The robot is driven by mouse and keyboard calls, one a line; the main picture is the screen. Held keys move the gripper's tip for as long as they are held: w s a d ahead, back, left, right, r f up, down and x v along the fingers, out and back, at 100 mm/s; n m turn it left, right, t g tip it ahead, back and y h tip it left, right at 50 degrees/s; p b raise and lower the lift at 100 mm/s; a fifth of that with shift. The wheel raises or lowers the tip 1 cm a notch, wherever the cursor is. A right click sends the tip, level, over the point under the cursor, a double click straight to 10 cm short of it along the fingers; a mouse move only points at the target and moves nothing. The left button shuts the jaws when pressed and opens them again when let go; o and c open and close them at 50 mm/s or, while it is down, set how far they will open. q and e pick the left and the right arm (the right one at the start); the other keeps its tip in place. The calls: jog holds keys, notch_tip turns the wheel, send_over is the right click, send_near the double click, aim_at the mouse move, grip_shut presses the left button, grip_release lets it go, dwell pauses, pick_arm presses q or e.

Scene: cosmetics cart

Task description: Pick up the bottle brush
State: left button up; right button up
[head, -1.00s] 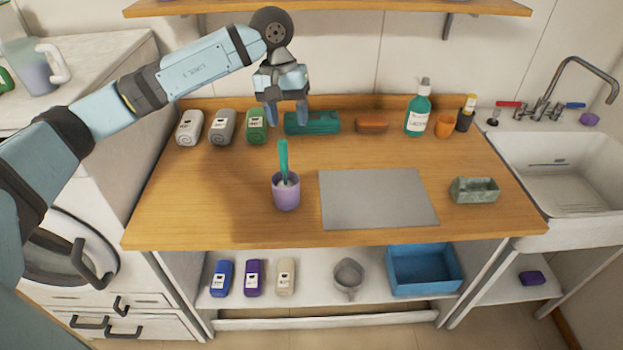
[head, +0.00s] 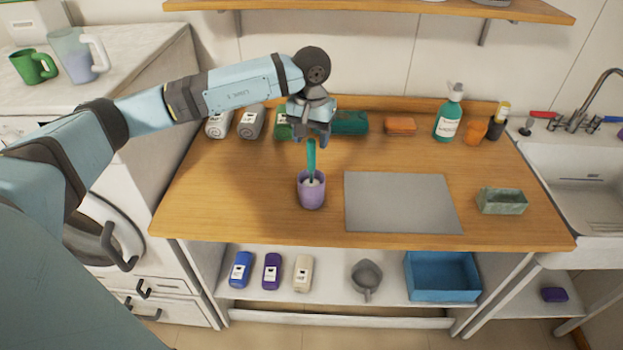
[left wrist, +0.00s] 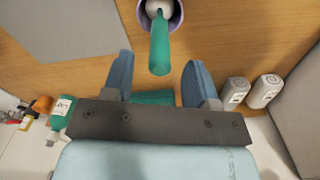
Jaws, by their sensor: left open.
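The bottle brush (head: 311,158) has a teal handle and stands upright in a purple cup (head: 312,194) on the wooden counter. In the left wrist view the brush handle (left wrist: 160,50) points toward the camera from the cup (left wrist: 173,14), just ahead of and between the finger lines. My left gripper (head: 311,138) is open, points down, and is just above or around the top of the handle; contact cannot be told. Its two blue fingers (left wrist: 158,80) are apart with nothing held between them. The brush head is mostly hidden inside the cup. My right gripper is not in view.
A grey mat (head: 402,203) lies right of the cup. Along the back stand several bottles, a teal box-like item (head: 350,123), an orange-brown block (head: 400,126) and a teal pump bottle (head: 449,113). A green soap dish (head: 502,201) sits at the right. The front left counter is clear.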

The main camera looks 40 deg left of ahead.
aim_at(311, 172)
pick_arm(q)
notch_tip(311, 172, down, 4)
jog(key=shift+r+p, duration=0.1)
jog(key=shift+p, duration=0.25)
grip_shut()
jog(key=shift+r, duration=0.1)
